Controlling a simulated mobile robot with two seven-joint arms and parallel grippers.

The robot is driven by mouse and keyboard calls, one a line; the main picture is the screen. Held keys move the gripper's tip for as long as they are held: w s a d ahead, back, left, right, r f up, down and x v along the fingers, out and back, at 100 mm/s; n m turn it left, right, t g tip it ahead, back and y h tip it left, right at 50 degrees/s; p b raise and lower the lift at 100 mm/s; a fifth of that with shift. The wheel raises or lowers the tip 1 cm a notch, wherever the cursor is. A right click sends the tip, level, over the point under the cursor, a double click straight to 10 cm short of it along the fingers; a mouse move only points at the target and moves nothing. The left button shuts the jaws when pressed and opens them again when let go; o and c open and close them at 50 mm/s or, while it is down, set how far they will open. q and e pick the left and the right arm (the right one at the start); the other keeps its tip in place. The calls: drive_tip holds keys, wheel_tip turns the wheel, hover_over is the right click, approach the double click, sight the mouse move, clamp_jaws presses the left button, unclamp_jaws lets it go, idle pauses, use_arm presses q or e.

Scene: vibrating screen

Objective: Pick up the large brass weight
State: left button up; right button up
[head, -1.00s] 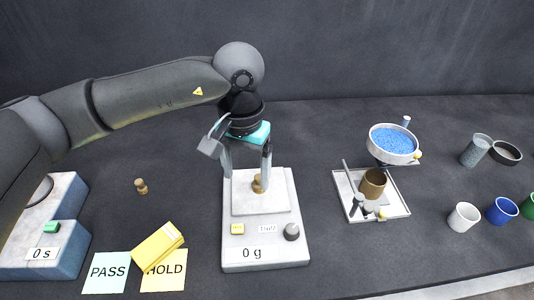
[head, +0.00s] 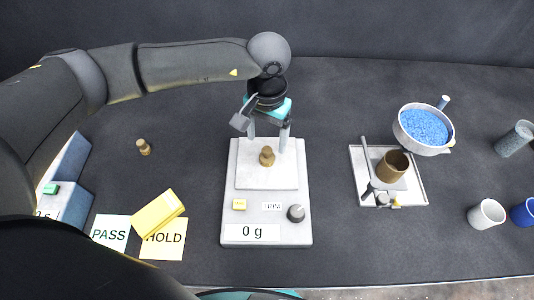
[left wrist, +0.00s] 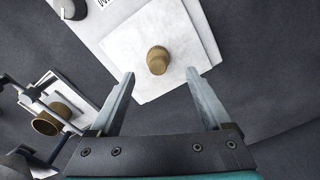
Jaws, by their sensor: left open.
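A brass weight (head: 267,157) stands upright on the pan of the white scale (head: 233,210), whose display reads 0 g. A second brass weight (head: 144,147) stands on the dark table at the left; it looks slightly smaller. My left gripper (head: 268,145) is open and empty above the far part of the pan, its fingers pointing down. In the left wrist view, the weight on the pan (left wrist: 158,60) lies just beyond and between the two open fingertips (left wrist: 160,76), with no visible contact.
PASS (head: 110,232) and HOLD (head: 163,246) cards lie left of the scale, with a yellow block (head: 158,213) partly over HOLD. Right are a tray (head: 417,190) with a brown cup (head: 391,166), a bowl of blue grains (head: 424,127) and more cups.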

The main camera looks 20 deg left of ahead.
sight(267, 149)
use_arm(q)
drive_tip(key=shift+s+d+f+p, duration=0.1)
drive_tip(key=shift+f+p, duration=0.25)
drive_tip(key=shift+f, duration=2.65)
drive_tip(key=shift+c, duration=0.4)
clamp_jaws()
drive_tip(key=shift+r, duration=0.1)
